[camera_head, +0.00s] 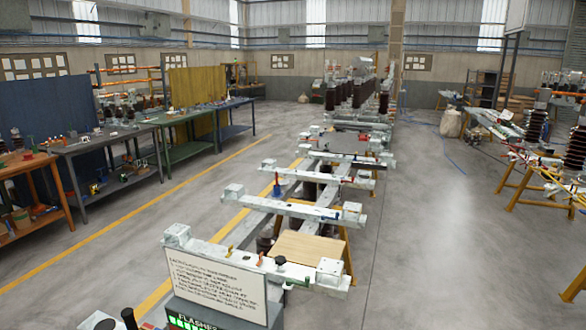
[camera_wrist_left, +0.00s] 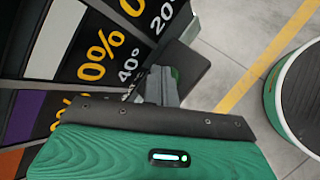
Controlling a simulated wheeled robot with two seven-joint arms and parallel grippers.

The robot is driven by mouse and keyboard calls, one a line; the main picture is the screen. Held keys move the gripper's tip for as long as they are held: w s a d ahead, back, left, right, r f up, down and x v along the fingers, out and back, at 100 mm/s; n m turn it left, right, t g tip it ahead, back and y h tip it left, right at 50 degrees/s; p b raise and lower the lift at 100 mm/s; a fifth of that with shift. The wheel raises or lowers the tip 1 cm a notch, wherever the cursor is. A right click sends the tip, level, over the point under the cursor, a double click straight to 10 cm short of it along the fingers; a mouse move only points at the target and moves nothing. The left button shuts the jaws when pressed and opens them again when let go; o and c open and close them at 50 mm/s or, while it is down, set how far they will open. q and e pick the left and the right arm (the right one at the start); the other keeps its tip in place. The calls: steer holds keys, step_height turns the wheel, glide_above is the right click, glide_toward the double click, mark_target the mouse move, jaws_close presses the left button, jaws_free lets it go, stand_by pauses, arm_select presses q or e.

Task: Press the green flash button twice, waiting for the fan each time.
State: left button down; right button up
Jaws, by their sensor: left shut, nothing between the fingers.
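My left gripper (camera_wrist_left: 160,84) is shut and empty in the left wrist view, its grey fingers pointing up the picture. A dark panel (camera_wrist_left: 105,40) with yellow and white percent and degree markings lies behind and left of the fingers. A small green patch (camera_wrist_left: 174,73) shows beside the fingertips; I cannot tell whether it is the green flash button or whether the fingers touch it. In the head view, a box labelled FLASHER (camera_head: 200,321) with a lit green bar display is cut off by the bottom edge. No fan can be made out. My right gripper is not in view.
A white text sign (camera_head: 216,287) stands above the flasher box. Behind it, a long metal frame (camera_head: 290,210) with clamps runs down the hall. Workbenches (camera_head: 105,145) line the left side. The grey floor (camera_head: 430,230) right of the frame is clear.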

arm_select(q)
steer(key=shift+r+p, duration=0.8)
steer(key=shift+r, duration=0.25)
step_height(320, 180, up, 6)
steer(key=p, duration=0.4)
stand_by(0.5)
